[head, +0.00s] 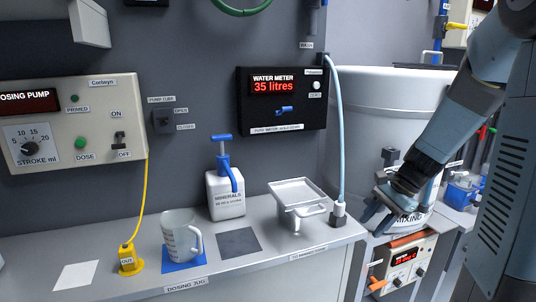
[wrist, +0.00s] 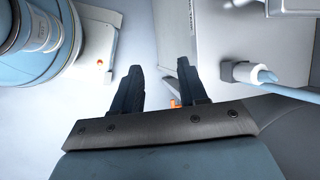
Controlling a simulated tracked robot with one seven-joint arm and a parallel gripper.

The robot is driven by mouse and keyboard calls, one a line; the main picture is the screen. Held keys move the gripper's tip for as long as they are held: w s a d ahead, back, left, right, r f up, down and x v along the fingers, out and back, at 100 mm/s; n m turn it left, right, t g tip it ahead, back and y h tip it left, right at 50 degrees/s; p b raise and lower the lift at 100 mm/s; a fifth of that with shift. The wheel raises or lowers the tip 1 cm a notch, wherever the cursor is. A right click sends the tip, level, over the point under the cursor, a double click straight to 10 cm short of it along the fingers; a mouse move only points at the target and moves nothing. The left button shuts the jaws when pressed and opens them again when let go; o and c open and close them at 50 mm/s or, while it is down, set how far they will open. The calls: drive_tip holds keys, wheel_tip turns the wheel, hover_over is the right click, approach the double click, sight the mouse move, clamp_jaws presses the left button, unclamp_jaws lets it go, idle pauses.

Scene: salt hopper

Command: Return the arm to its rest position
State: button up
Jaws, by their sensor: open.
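My gripper (head: 376,216) hangs at the right in the head view, in front of the white mixing tank (head: 385,95) and just right of the bench end. In the wrist view my gripper (wrist: 158,80) points away with its two dark fingers apart and nothing between them. An orange part (wrist: 174,102) shows beside the right finger. My arm reaches in from the right side of the head view and hides part of the tank.
The bench (head: 100,265) holds a measuring jug (head: 178,235), a minerals pump bottle (head: 224,190) and a metal tray (head: 298,193). A hose (head: 338,120) drops to the bench's right end. A control box (head: 405,265) sits below my gripper.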

drive_tip(key=s+a+r+n+t+h, duration=0.2)
drive_tip(key=s+r+n, duration=0.4)
drive_tip(key=s+r, duration=0.1)
drive_tip(key=s+a+r+n+t+h, duration=0.2)
drive_tip(key=s+r+n+t+h, duration=0.1)
drive_tip(key=s+r+n, duration=0.3)
drive_tip(key=shift+s+r+n+h, duration=0.35)
drive_tip(key=shift+s+r, duration=0.35)
drive_tip(key=shift+s, duration=0.65)
